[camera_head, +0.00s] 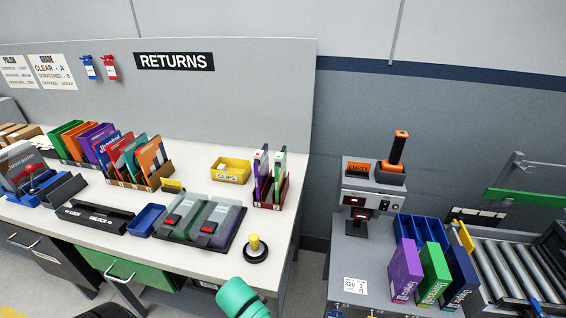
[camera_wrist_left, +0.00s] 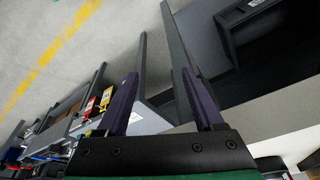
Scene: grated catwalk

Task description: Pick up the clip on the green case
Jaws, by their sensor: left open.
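A dark tray on the white counter in the head view holds two clear-lidded cases side by side. The left case (camera_head: 186,233) looks green, and a black clip with a red part (camera_head: 173,219) lies on it. Neither case can be made out in that view. The gripper's fingers do not show in the head view, so their distance from the clip cannot be told. My right gripper is not in view.
A blue bin (camera_head: 146,220) stands left of the cases. A yellow-knobbed black stand (camera_head: 255,248) is at their right, near the counter's front edge. A yellow CLIPS bin (camera_head: 231,170) and a rack (camera_head: 270,194) are behind. Open counter lies between the CLIPS bin and the cases.

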